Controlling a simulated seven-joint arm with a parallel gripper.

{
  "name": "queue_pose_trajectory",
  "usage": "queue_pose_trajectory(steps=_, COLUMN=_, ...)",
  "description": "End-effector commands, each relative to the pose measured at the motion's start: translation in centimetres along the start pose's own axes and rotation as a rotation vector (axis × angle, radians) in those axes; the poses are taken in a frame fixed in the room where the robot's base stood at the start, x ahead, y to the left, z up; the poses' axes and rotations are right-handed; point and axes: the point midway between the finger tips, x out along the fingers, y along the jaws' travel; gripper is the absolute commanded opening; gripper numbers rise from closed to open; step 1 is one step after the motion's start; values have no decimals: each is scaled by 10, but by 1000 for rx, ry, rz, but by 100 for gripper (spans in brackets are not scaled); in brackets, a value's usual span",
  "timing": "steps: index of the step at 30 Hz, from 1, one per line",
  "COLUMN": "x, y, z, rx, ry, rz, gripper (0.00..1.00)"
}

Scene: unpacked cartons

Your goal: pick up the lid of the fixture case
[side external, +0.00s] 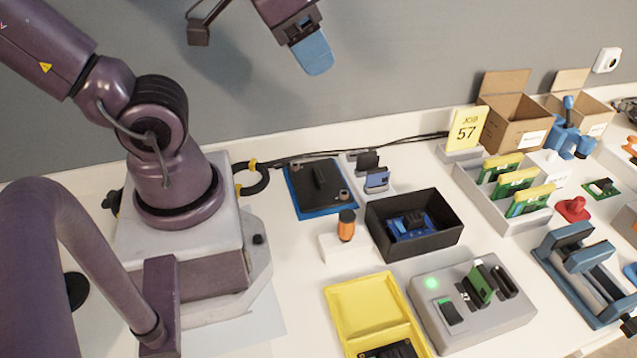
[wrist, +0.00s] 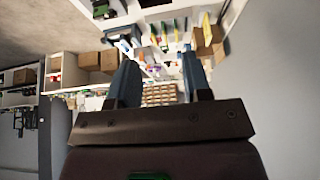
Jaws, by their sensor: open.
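A flat black lid with a raised bar handle (side external: 320,183) lies on a blue mat (side external: 297,205) beside my arm's base in the side external view. It appears to be the lid of the fixture case. An open black box (side external: 384,243), likely the case, stands to its right with a blue part (side external: 410,224) inside. My gripper (side external: 314,55) is high above the bench, near the top of the picture, well away from the lid. In the wrist view my gripper (wrist: 158,62) has its two blue fingers apart with nothing between them. The lid cannot be made out there.
A small holder with dark and blue pieces (side external: 376,181) is right of the lid. A yellow tray (side external: 365,304) and grey tester (side external: 450,325) are in front. Cables run behind.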

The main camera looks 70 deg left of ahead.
Motion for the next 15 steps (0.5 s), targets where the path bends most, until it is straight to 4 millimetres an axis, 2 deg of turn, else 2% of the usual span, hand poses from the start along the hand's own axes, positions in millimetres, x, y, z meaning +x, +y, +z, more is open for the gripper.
queue_pose_trajectory(steps=4, x=19, y=14, z=5, rx=60, ry=-96, rz=49, gripper=45)
queue_pose_trajectory(steps=8, x=54, y=26, z=18, rx=56, ry=-285, rz=120, gripper=45)
queue_pose_trajectory(steps=12, x=96, y=37, z=38, rx=-48, ry=-493, rz=154, gripper=45)
queue_pose_trajectory(steps=15, x=123, y=39, z=54, rx=-166, ry=-617, rz=118, gripper=45)
